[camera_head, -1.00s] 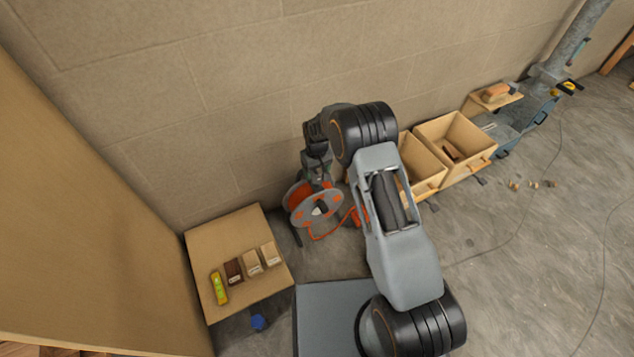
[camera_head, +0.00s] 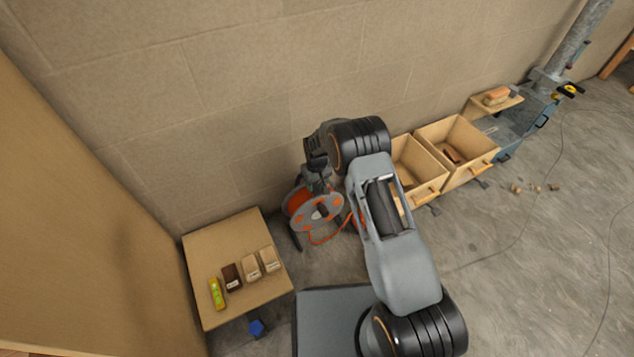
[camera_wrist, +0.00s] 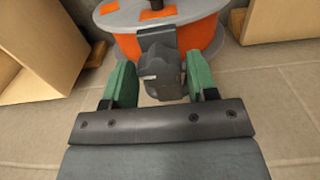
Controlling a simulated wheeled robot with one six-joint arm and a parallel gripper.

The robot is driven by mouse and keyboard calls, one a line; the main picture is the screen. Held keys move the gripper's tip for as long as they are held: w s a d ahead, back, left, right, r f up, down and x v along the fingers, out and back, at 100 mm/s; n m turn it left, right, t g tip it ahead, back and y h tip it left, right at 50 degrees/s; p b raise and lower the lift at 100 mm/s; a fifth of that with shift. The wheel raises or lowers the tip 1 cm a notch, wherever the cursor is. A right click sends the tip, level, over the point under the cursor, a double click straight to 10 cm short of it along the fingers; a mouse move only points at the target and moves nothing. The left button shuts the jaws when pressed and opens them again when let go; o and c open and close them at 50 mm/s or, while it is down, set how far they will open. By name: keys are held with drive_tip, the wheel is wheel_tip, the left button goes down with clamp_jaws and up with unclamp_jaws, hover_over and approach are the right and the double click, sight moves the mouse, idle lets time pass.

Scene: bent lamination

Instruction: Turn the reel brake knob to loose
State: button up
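The cable reel has grey side plates and an orange drum. It stands by the wall in the head view (camera_head: 300,203), and its orange drum (camera_wrist: 203,36) shows at the top of the wrist view. A dark grey knob-like block (camera_wrist: 162,76) with a flat top plate is in front of the drum. My gripper (camera_wrist: 160,75) has its green fingers apart, one on each side of this block. The gaps are very small, and I cannot tell whether both fingers touch it. In the head view my gripper (camera_head: 318,180) is at the reel, partly hidden by my arm. The knob's setting cannot be read.
A low wooden table (camera_head: 225,230) with sample blocks and a yellow-green item stands left of the reel. Open wooden bins (camera_head: 470,135) stand to the right along the wall. A blue object (camera_head: 256,328) lies on the floor. The floor at right is mostly clear.

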drive_tip(key=c, duration=0.6)
drive_tip(key=shift+n, duration=0.3)
drive_tip(key=n, duration=0.9)
drive_tip(key=shift+p, duration=0.35)
drive_tip(key=n, duration=0.6)
drive_tip(key=shift+w+n, duration=0.1)
drive_tip(key=shift+n, duration=0.3)
drive_tip(key=n, duration=0.5)
drive_tip(key=shift+n, duration=0.4)
